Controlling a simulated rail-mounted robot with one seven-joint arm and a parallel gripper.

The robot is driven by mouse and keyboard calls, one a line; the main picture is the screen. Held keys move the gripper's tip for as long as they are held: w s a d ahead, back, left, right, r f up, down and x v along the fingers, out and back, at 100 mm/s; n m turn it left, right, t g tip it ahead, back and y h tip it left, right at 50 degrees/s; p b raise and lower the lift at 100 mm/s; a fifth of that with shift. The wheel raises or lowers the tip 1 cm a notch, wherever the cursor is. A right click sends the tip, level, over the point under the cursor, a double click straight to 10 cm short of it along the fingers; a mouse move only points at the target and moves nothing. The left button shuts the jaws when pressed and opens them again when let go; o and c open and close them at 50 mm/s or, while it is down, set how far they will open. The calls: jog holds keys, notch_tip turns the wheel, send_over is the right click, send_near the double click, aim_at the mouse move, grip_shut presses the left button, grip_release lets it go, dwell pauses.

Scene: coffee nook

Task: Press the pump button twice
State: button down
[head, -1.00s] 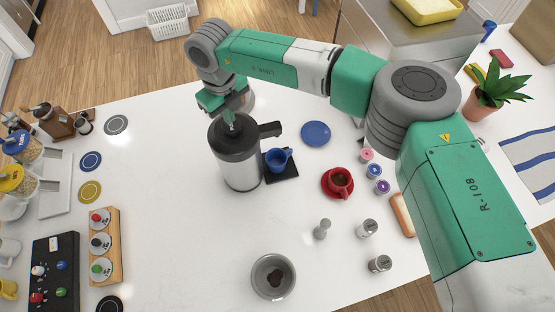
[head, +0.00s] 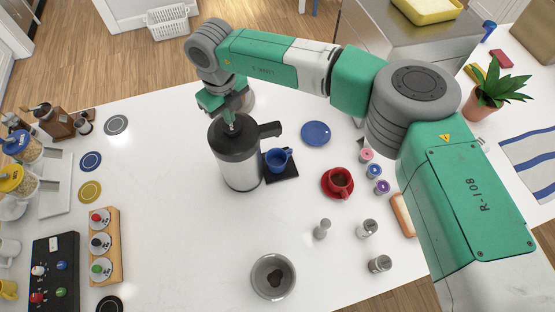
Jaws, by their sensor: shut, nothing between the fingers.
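The pump pot (head: 240,165) is a steel flask with a dark lid and a dark spout pointing right. It stands upright on the white counter. My gripper (head: 230,121) is shut and points down at the top of the lid. Its fingertips are at the lid's top, where the pump button lies. The fingers hide the button, so I cannot tell whether it is pressed down. A blue cup (head: 279,160) stands on a dark square mat (head: 291,175) beside the pot, below the spout.
A red cup and saucer (head: 333,190) and a blue disc (head: 315,133) are to the right. A grey bowl (head: 259,291) and small metal pieces stand in front. A wooden rack (head: 115,275) and black panel are at left.

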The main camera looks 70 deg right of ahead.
jog(key=shift+f, duration=0.25)
jog(key=shift+f+b, duration=0.75)
jog(key=shift+f, duration=0.65)
jog(key=shift+r, duration=0.1)
notch_tip(320, 180, up, 3)
jog(key=p, duration=0.3)
jog(key=shift+r, duration=0.15)
jog(key=shift+f, duration=0.3)
